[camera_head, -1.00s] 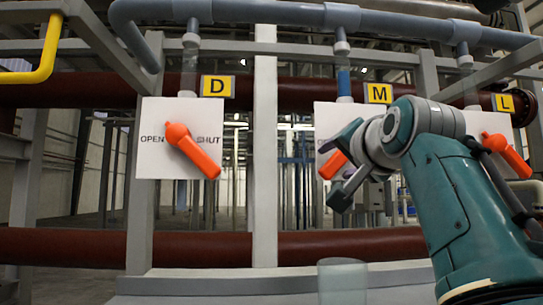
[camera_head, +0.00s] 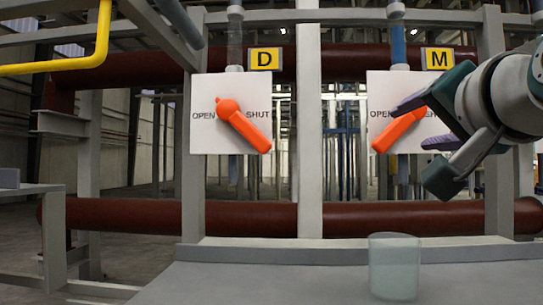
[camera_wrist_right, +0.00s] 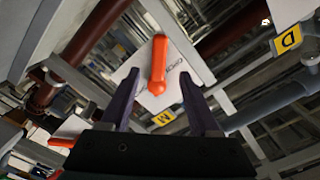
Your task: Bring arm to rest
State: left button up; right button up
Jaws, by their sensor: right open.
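My right gripper (camera_head: 410,125) is open and empty at the right of the head view, just right of the orange handle M (camera_head: 395,132). This handle slants down to the left on its white panel (camera_head: 385,85) under the yellow M tag (camera_head: 438,60). In the right wrist view the handle (camera_wrist_right: 157,65) shows beyond and between the open fingers (camera_wrist_right: 162,88), seemingly apart from them. The orange handle D (camera_head: 245,127) slants down to the right, towards SHUT, on its own panel (camera_head: 205,135). My left gripper is not in view.
A translucent cup-like cylinder (camera_head: 394,268) stands on the grey surface (camera_head: 270,285) in front. Dark red pipes (camera_head: 250,218) and grey posts (camera_head: 309,150) lie behind. A yellow pipe (camera_head: 60,65) is upper left, with a grey ledge (camera_head: 25,190) below.

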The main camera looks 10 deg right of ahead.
jog(key=s+a+f+n+g+y+p, duration=0.2)
jog(key=s+f+n+g, duration=0.15)
jog(key=f, duration=0.75)
jog(key=s+a+f+n+g+y+p, duration=0.1)
jog(key=s+a+f+n+g, duration=0.1)
jog(key=s+f+n+g, duration=0.3)
jog(key=s+a+f+n+g+y+p, duration=0.1)
jog(key=s+f+n+g, duration=0.4)
jog(key=s+f, duration=0.9)
jog(key=s+a+p, duration=0.1)
jog(key=s+a, duration=0.1)
jog(key=s, duration=0.3)
jog(key=shift+s+a+f, duration=0.2)
jog(key=shift+a+f, duration=0.1)
